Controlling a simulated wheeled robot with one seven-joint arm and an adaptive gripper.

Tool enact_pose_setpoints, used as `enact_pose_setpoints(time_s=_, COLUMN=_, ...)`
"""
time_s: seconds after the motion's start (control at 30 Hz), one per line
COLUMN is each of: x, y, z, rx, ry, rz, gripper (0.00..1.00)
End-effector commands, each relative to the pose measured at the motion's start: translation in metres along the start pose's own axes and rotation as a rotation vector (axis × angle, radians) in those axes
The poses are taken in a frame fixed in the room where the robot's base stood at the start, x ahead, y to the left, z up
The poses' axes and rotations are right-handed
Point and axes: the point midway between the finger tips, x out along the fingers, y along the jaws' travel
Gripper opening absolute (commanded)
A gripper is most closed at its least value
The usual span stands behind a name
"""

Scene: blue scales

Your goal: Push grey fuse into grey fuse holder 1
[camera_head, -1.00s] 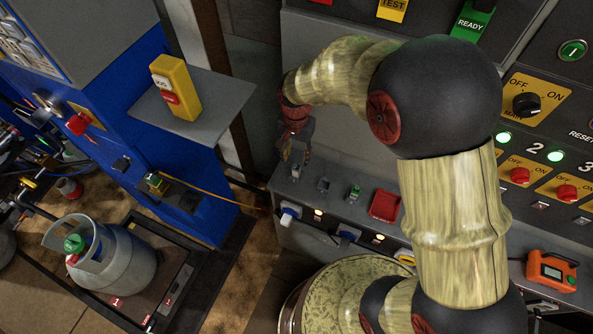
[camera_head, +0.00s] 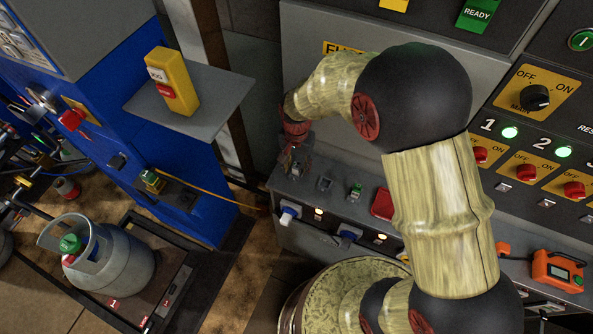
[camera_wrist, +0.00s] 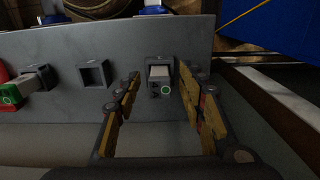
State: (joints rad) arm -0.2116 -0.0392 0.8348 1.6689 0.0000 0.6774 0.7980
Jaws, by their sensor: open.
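My gripper (camera_wrist: 160,76) is open, with its two yellow-and-dark fingers on either side of the grey fuse (camera_wrist: 160,72) in the wrist view. The fuse has a pale top and a round green mark at its near end. It sits at a small grey holder (camera_wrist: 151,61) on the shelf; how deep it sits is unclear. I see no clear finger contact with it. In the head view my gripper (camera_head: 294,166) is low over the left end of the shelf, and largely hides the fuse and its holder.
An empty square holder (camera_wrist: 94,75) stands left of my gripper in the wrist view. Beyond it is a holder with a green-ended fuse (camera_wrist: 12,95). A red tray (camera_head: 383,204) lies farther along the grey shelf (camera_head: 335,208). Blue plugs (camera_head: 348,232) stick out of the shelf's front.

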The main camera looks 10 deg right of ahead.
Motion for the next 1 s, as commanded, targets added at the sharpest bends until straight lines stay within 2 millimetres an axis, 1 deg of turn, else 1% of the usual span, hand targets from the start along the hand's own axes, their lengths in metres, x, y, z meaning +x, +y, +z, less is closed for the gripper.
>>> enact_pose_setpoints(time_s=0.03, x=0.0056, y=0.0002, z=0.0002, rx=0.0, ry=-0.001, rz=0.001, gripper=0.4)
enact_pose_setpoints(time_s=0.07, x=0.0066, y=0.0002, z=0.0002, rx=0.0, ry=-0.001, rz=0.001, gripper=0.4)
enact_pose_setpoints(time_s=0.37, x=0.0056, y=0.0, z=0.0, rx=0.0, ry=0.0, rz=0.0, gripper=0.4)
enact_pose_setpoints(time_s=0.4, x=0.0056, y=0.0, z=0.0, rx=0.0, ry=0.0, rz=0.0, gripper=0.39)
enact_pose_setpoints(time_s=1.0, x=0.0055, y=0.0, z=0.0, rx=0.0, ry=0.0, rz=0.0, gripper=0.05)
